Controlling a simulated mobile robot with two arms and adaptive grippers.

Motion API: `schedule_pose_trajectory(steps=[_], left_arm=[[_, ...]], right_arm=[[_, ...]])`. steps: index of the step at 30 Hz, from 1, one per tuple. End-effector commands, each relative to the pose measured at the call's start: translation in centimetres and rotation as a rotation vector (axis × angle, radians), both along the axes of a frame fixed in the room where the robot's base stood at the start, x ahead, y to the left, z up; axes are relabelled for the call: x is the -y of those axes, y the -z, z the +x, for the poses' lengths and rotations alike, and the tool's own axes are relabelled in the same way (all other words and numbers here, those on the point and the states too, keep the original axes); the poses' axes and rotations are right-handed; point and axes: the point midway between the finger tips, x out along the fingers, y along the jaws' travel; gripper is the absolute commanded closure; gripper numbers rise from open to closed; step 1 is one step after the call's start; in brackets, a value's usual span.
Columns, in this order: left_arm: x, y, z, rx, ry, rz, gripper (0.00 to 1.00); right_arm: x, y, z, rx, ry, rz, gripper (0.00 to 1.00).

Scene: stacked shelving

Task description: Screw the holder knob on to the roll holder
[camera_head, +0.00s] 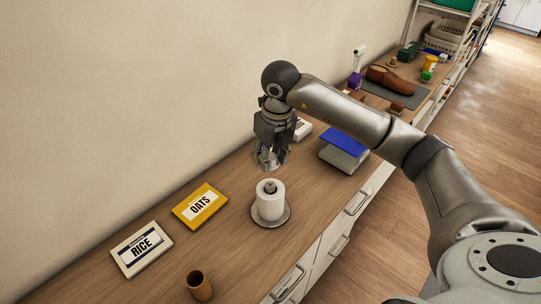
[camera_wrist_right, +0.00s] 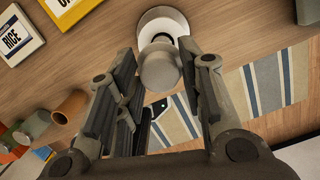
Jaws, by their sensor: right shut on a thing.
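The roll holder (camera_head: 284,221) is a grey round base with a white paper roll (camera_head: 270,203) upright on it, on the wooden counter. A grey rod end (camera_head: 269,186) shows at the roll's top. My right gripper (camera_head: 270,163) points down above the roll, slightly behind it and apart from it. In the right wrist view my right gripper (camera_wrist_right: 168,66) is shut on a grey rounded knob (camera_wrist_right: 160,72) between its fingertips. Behind the knob in that view is the white roll (camera_wrist_right: 163,22), partly covered by the knob. My left gripper is not in view.
A yellow OATS box (camera_head: 200,207) and a white RICE box (camera_head: 141,248) lie left of the holder. A brown cup (camera_head: 199,286) stands near the front. A blue-topped grey object (camera_head: 344,149) is to the right. The wall is close behind.

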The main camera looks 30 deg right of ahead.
Motion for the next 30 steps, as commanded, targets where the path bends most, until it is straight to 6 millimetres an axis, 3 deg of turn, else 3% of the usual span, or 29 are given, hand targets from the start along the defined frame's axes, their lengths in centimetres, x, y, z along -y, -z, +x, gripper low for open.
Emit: schedule_pose_trajectory(steps=[18,30], left_arm=[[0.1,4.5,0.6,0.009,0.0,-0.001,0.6],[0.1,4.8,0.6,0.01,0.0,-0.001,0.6]], right_arm=[[0.0,5.4,0.0,-0.001,0.0,-0.001,0.77],[0.0,5.8,0.0,0.0,0.0,-0.001,0.77]])
